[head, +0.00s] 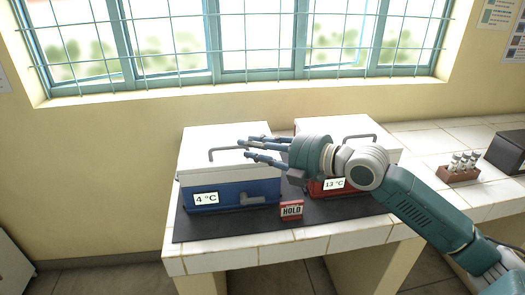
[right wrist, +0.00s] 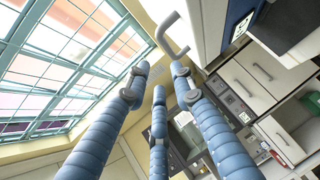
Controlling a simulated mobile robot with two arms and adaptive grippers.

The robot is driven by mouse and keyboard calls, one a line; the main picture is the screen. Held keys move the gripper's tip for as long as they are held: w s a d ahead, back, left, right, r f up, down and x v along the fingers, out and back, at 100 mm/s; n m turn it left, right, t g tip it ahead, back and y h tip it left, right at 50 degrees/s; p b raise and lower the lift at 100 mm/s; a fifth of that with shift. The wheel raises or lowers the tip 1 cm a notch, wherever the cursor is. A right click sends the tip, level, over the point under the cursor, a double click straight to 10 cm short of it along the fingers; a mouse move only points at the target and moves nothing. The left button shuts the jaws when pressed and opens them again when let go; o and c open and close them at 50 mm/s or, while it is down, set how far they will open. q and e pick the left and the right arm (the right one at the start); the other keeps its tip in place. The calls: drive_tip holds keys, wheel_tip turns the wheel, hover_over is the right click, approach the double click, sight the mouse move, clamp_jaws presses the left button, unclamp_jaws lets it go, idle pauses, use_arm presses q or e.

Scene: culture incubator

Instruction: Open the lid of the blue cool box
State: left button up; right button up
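The blue cool box (head: 232,197) stands at the left of the counter with a "4 °C" label on its front. Its white lid (head: 200,168) lies flat and shut. A grey bar handle (head: 211,154) stands on the lid; its right part is hidden behind my fingers. In the right wrist view the handle (right wrist: 171,38) shows just beyond my fingertips, with no finger closed around it. My right gripper (head: 246,148) comes in from the right over the lid, fingers spread and empty; its three fingers also show in the right wrist view (right wrist: 158,85). My left gripper is out of view.
A red cool box (head: 332,188) labelled "13 °C" stands close at the right, partly behind my arm. A "HOLD" sign (head: 291,210) stands in front, between the boxes, on a dark mat (head: 200,230). A tube rack (head: 459,172) stands farther right. A barred window is behind.

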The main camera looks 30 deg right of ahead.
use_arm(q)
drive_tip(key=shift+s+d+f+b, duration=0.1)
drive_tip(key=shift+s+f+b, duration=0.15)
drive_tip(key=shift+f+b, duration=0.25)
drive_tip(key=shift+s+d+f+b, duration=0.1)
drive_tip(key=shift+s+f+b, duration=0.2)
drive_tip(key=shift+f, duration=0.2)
use_arm(e)
drive_tip(key=v, duration=0.2)
drive_tip(key=shift+s+d, duration=0.1)
drive_tip(key=shift+s, duration=0.15)
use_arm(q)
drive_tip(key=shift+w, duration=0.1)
